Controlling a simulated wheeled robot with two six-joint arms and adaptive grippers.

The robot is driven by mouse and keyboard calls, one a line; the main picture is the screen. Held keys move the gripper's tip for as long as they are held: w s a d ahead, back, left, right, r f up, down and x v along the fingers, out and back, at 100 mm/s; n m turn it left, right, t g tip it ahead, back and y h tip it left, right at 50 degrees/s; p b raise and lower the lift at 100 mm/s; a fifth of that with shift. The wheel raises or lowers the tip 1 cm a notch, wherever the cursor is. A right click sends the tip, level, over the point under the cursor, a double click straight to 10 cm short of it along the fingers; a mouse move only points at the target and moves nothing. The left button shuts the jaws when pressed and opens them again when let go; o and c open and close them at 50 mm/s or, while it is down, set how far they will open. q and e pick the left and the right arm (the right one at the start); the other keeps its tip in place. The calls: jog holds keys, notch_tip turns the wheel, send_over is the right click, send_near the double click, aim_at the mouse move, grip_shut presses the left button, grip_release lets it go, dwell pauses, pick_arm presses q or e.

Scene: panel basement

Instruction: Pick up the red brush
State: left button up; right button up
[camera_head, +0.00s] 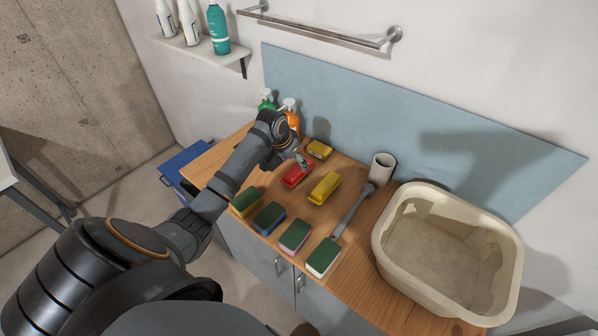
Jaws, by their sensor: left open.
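The red brush (294,178) lies on the wooden countertop, left of a yellow brush (324,188). My left arm reaches in from the left, and its gripper (302,161) is over the far end of the red brush. The gripper is open and small in view. I cannot tell whether its fingers touch the brush. Part of the red brush's far end is hidden by the gripper. My right gripper is not in view.
Several sponges, among them a purple one (295,237), line the counter's front edge. A second yellow item (319,149), a grey long-handled tool (352,209), a white cup (382,168) and a beige basin (447,317) stand around. An orange bottle (292,117) is behind my wrist.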

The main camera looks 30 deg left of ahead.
aim_at(298, 168)
pick_arm(q)
jog(key=shift+p+x, duration=0.45)
jog(key=shift+x, duration=0.8)
jog(key=shift+w+d+f, duration=0.2)
jog(key=shift+w+f, duration=0.15)
jog(key=shift+f, duration=0.3)
jog(key=shift+s, duration=0.1)
jog(key=shift+f, duration=0.2)
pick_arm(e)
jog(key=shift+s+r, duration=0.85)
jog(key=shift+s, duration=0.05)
pick_arm(q)
jog(key=shift+c, duration=0.3)
